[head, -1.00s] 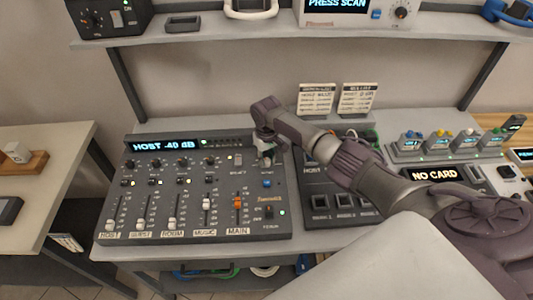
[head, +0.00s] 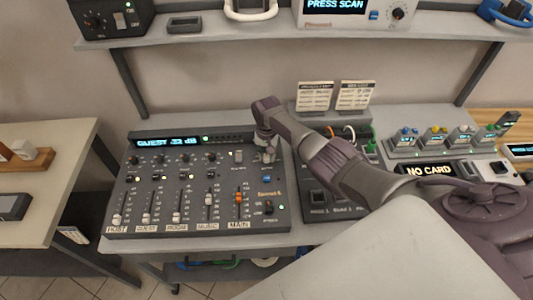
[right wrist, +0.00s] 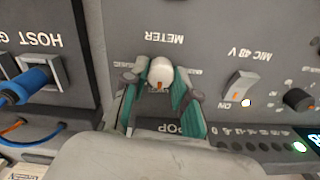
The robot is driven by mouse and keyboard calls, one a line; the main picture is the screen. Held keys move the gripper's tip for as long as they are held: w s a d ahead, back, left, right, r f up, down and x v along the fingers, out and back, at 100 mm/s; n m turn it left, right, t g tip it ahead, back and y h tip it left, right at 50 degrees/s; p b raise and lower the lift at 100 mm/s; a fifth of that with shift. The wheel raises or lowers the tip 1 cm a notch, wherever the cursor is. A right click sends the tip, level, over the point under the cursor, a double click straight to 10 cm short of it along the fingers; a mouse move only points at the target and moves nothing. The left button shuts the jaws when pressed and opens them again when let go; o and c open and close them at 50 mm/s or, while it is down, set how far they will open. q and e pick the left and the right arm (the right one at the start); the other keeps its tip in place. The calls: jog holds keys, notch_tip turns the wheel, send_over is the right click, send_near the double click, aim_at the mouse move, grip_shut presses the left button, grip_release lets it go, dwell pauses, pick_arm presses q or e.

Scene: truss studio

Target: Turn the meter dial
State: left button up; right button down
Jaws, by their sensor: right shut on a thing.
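The meter dial (right wrist: 161,73) is a white knob with an orange mark, below the upside-down METER label in the right wrist view. My right gripper (right wrist: 160,82) has its green-padded fingers shut on the dial, one on each side. In the head view my right gripper (head: 266,153) is over the upper right part of the mixer (head: 205,222) and hides most of the dial. The mixer display (head: 167,142) shows a GUEST reading of about 32 dB. My left gripper is not in view.
A MIC 48 V switch (right wrist: 239,88) sits beside the dial in the right wrist view. A blue plug (right wrist: 25,86) is in the neighbouring panel. In the head view a shelf (head: 210,42) runs above the mixer, and two cards (head: 315,96) stand behind my arm.

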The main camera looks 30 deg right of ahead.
aim_at(267, 156)
jog(key=shift+w+r, duration=0.1)
jog(key=shift+w, duration=0.05)
jog(key=c, duration=0.9)
grip_release()
notch_tip(267, 156, up, 12)
jog(key=shift+f, duration=0.1)
